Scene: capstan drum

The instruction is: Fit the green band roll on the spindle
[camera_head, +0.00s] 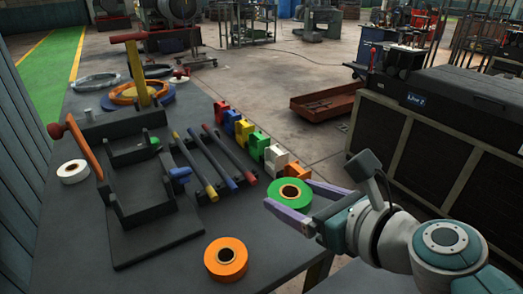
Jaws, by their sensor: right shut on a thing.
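The green band roll (278,189) is a short green ring with a pale core and a dark centre hole. My right gripper (288,194), with purple fingers, comes in from the right and is shut on the roll. It holds the roll near the table's right edge, hole facing up. A dark stand (150,215) with a frame and a red-handled lever (84,147) is on the left of the table. A blue part (179,173) shows at its right side and a small green part (154,141) inside. I cannot tell which part is the spindle. My left gripper is not in view.
An orange roll (226,274) lies at the table front, a white roll (73,178) at the left. Coloured bars (201,176) lie on a rack beside a row of coloured blocks (257,145). A yellow post (137,73) stands at the back. The dark table (150,277) is bare at front left.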

